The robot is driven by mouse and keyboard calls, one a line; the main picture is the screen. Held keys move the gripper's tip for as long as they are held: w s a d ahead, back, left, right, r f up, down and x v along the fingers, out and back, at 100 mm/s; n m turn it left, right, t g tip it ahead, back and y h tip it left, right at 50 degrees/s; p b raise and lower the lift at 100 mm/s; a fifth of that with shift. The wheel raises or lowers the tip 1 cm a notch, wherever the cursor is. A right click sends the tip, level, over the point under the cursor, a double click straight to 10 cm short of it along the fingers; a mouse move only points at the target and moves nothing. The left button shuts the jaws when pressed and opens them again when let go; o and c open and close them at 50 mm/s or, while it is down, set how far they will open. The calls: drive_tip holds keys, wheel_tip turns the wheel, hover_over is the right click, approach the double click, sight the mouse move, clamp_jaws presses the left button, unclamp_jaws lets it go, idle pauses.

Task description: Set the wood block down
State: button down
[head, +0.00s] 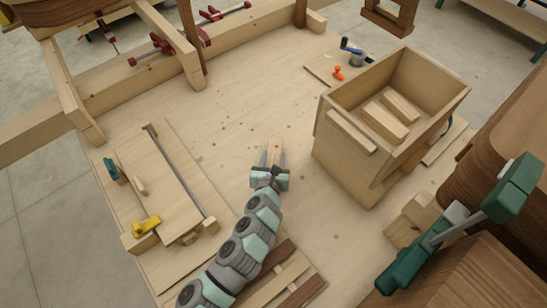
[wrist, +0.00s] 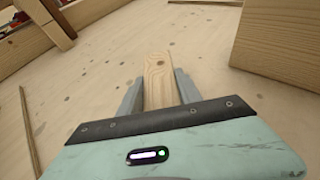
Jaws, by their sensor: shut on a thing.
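The wood block (wrist: 158,75) is a pale, grained piece held between the two grey fingers of my gripper (wrist: 160,88) in the wrist view. In the head view my gripper (head: 273,160) is near the middle of the workbench (head: 235,105), with the small light block (head: 273,148) between its fingers. The block's far end sticks out a little past the fingertips. I cannot tell whether its underside touches the bench top or hangs just above it.
An open wooden box (head: 345,150) holding light blocks (head: 385,117) stands to the right. A board with a metal bar (head: 165,180) and a yellow clamp (head: 146,226) lies left. Wood strips (head: 283,285) lie in front. A green clamp (head: 430,245) is at the right. Bench beyond my gripper is clear.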

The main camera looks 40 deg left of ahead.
drive_tip(key=shift+f, duration=0.1)
drive_tip(key=shift+f, duration=0.15)
drive_tip(key=c, duration=0.8)
unclamp_jaws()
drive_tip(key=shift+c, duration=0.2)
drive_tip(key=shift+r, duration=0.35)
drive_tip(key=p+v, duration=0.1)
drive_tip(key=v, duration=1)
drive_tip(key=shift+s+f, duration=0.15)
drive_tip(key=shift+s, duration=0.05)
drive_tip(key=shift+o, duration=0.5)
drive_tip(key=shift+s+d, duration=0.2)
drive_tip(key=shift+d, duration=0.1)
